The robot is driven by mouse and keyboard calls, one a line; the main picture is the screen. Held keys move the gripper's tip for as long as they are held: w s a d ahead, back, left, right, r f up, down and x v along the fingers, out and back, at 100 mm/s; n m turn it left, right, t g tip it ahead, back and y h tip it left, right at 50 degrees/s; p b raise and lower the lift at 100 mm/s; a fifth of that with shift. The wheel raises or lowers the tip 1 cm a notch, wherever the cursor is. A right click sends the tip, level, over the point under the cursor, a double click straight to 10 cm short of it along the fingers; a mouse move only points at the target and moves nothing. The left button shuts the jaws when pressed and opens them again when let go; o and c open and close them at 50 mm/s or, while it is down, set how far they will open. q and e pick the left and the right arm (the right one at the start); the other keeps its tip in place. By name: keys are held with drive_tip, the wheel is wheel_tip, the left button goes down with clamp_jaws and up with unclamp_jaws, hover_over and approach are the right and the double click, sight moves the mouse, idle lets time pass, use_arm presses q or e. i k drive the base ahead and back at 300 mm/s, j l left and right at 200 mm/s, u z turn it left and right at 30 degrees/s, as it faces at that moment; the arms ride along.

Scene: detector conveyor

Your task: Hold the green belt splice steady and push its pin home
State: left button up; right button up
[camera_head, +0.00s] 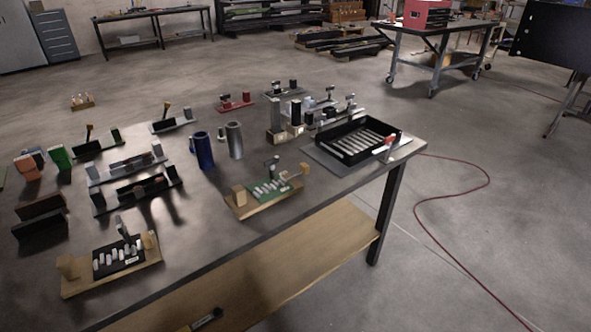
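The green belt splice (283,186) sits on a wooden board (262,207) near the front edge of the table, right of the middle of the view. Pale segments lie in a row across its green face. A wooden block (238,195) stands at its left end and another at its right end. A dark upright piece with a knob (272,164) stands behind it. A small light rod with a reddish tip (292,173) shows at its right side, perhaps the pin; how far in it is, I cannot tell. Neither of my grippers is in view.
A similar black splice on a wooden board (150,256) lies front left. A black tray of pale rods (345,152) is at right. Blue (201,150) and grey (234,140) cylinders stand behind the green splice. Several fixtures fill the table's back. A red hose (422,221) lies on the floor.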

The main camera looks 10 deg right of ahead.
sight(304, 169)
drive_tip(key=i+l+u, duration=0.15)
drive_tip(key=l+u, duration=0.2)
drive_tip(key=l, duration=0.4)
drive_tip(key=l+u, duration=0.4)
drive_tip(key=l, duration=0.4)
drive_tip(key=i, duration=0.05)
